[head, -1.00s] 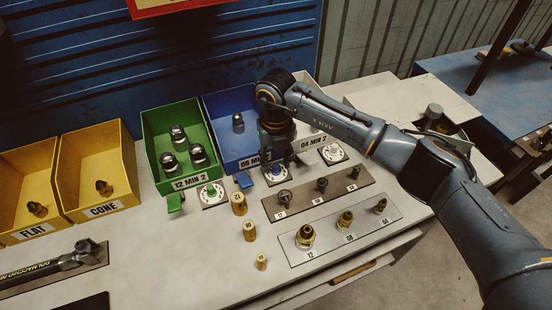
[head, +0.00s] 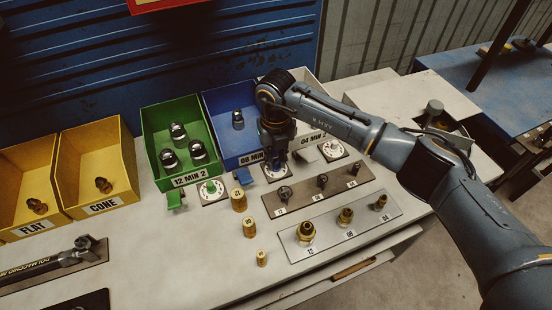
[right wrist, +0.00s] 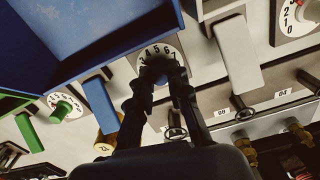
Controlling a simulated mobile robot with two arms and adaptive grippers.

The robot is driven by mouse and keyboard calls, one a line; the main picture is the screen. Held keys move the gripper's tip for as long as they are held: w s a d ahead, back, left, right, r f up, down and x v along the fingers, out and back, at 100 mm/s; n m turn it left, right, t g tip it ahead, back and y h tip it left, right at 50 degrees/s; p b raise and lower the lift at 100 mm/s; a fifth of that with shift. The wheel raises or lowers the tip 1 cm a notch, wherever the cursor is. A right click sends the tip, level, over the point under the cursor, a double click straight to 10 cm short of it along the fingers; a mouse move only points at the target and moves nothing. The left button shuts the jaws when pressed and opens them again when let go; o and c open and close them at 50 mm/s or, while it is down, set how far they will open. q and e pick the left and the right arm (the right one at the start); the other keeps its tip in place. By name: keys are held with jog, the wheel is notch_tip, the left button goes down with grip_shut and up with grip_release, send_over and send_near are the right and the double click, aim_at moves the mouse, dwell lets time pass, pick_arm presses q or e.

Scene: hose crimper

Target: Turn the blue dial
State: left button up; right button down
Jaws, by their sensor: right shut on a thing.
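The blue dial is a round white plate with black numerals (right wrist: 160,53), below the front edge of the blue bin in the right wrist view. Its knob sits between the fingers of my right gripper (right wrist: 159,76) and is mostly hidden by them. In the head view my right gripper (head: 276,150) points down at the dial in front of the blue bin (head: 225,103), hiding much of it. The gripper is shut on the knob. My left gripper is not in view.
The green dial (head: 211,190) is to the left and the white bin's dial (head: 333,150) to the right. A blue tab (right wrist: 100,104) hangs close beside my fingers. Brass fittings (head: 239,200) and a plate of fittings (head: 340,228) stand in front.

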jog(key=n+b, duration=0.2)
jog(key=b, duration=0.1)
jog(key=n+b, duration=0.5)
jog(key=shift+f+b, duration=0.25)
jog(key=shift+b, duration=0.05)
jog(key=shift+r+n+b, duration=0.1)
jog(key=shift+n+b, duration=0.95)
jog(key=shift+n, duration=0.15)
jog(key=shift+r+n+b, duration=0.15)
jog(key=shift+n+b, duration=0.6)
jog(key=shift+n, duration=0.25)
jog(key=c, duration=1.3)
grip_release()
